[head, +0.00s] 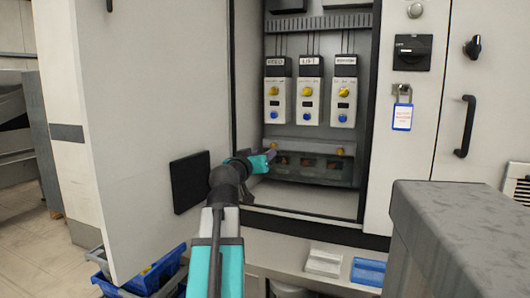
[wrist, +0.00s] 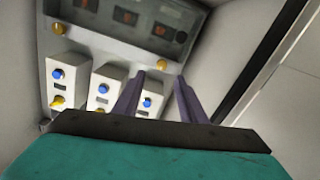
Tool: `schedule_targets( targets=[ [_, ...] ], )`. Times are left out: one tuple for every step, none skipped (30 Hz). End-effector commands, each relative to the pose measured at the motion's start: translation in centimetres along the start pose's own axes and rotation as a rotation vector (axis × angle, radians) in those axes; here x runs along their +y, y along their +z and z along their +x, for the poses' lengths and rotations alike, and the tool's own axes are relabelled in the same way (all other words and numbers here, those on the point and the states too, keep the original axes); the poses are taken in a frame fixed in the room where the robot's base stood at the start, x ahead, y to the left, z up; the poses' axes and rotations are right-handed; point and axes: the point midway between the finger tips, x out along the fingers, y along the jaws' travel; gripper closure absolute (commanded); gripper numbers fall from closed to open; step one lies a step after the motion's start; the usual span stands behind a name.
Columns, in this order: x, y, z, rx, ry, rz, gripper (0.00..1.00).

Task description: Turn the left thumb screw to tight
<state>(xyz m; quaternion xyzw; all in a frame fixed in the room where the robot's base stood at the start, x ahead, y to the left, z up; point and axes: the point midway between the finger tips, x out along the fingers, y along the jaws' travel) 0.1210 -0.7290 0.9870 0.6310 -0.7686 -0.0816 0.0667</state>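The left thumb screw (wrist: 162,64) is a small brass knob at a corner of the dark clear cover (head: 313,170) low in the cabinet. In the wrist view, which is turned over, it sits just beyond and between my fingertips. In the head view it is mostly hidden by my gripper (head: 270,154). My gripper also shows in the wrist view (wrist: 159,78), its two purple fingers apart with nothing between them. I cannot tell whether they touch the screw. The right thumb screw (head: 340,151) is at the cover's other upper corner, and in the wrist view (wrist: 59,28).
Three white modules (head: 309,95) with yellow and blue knobs hang above the cover. The open cabinet door (head: 150,110) stands left of my arm. A grey block (head: 455,240) is at the right front. A padlock with a blue tag (head: 402,115) hangs right of the opening.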

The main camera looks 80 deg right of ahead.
Motion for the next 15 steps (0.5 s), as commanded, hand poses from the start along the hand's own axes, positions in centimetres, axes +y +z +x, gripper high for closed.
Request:
schedule_targets(
  targets=[
    [0.1, 0.0, -0.7, 0.0, 0.0, 0.0, 0.62],
    [0.1, 0.0, -1.0, 0.0, 0.0, 0.001, 0.62],
    [0.1, 0.0, -1.4, 0.0, 0.0, 0.001, 0.62],
    [0.1, 0.0, -1.7, 0.001, 0.0, 0.001, 0.62],
    [0.1, 0.0, -2.0, 0.001, -0.001, 0.001, 0.62],
    [0.1, 0.0, -2.4, 0.001, -0.001, 0.001, 0.62],
    [0.1, 0.0, -2.6, 0.001, -0.001, 0.001, 0.62],
    [0.1, 0.0, -2.9, 0.001, 0.0, 0.001, 0.62],
    [0.2, 0.0, -3.2, 0.001, 0.0, 0.001, 0.62],
    [0.2, 0.0, -3.4, 0.001, 0.0, 0.001, 0.62],
    [0.2, 0.0, -3.5, 0.001, 0.001, 0.001, 0.62],
    [0.2, 0.0, -3.7, 0.001, 0.001, 0.001, 0.62],
    [0.2, 0.0, -3.8, 0.0, 0.001, 0.001, 0.62],
    [0.2, 0.0, -3.9, 0.0, 0.001, 0.001, 0.62],
    [0.2, 0.0, -4.0, 0.0, 0.002, 0.001, 0.62]
  ],
)
